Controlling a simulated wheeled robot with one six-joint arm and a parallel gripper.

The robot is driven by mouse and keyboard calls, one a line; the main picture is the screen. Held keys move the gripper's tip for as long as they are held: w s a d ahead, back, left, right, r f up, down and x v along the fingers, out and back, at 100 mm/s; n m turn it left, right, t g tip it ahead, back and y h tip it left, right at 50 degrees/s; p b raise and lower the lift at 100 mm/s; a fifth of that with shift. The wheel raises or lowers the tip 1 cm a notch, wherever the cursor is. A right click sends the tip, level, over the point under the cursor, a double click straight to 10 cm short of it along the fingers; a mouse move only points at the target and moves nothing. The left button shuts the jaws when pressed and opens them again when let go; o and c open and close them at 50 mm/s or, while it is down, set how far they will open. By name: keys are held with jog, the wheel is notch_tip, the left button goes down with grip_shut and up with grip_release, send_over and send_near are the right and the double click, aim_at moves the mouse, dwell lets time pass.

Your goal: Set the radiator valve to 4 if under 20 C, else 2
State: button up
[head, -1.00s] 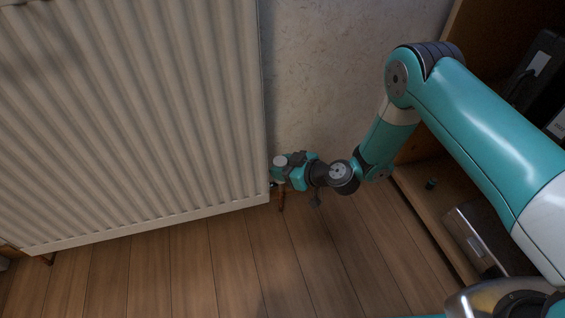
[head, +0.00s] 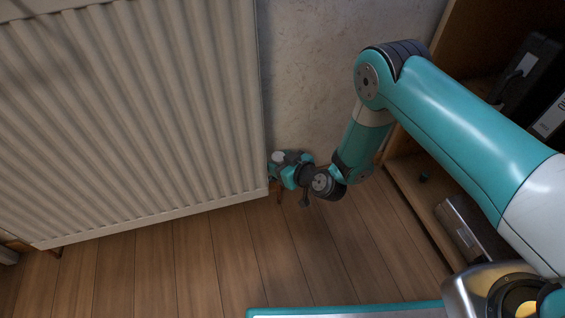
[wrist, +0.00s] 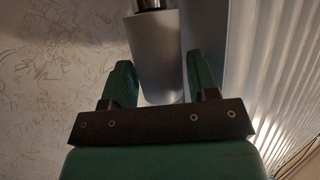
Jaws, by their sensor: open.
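The radiator valve (wrist: 155,55) is a pale grey cylinder with a shiny metal collar at the top of the wrist view. In the head view its whitish end (head: 278,157) shows beside the radiator's lower right corner. My gripper (wrist: 161,76) is open, with one green finger on each side of the valve head. I cannot tell whether either finger touches it. In the head view my gripper (head: 289,168) partly covers the valve. No number or mark on the valve can be read. No thermometer or temperature reading is in view.
The ribbed white radiator (head: 130,120) fills the left, close beside my gripper. A patterned wall (head: 315,75) is behind. A wooden shelf unit (head: 405,190) with dark binders and a metallic box (head: 470,228) stands at right. The wooden floor (head: 200,260) is clear.

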jog(key=shift+s, duration=0.1)
jog(key=p+v, duration=1.7)
jog(key=p, duration=0.7)
jog(key=shift+r+p, duration=0.25)
jog(key=shift+p, duration=0.05)
jog(key=shift+d, duration=0.1)
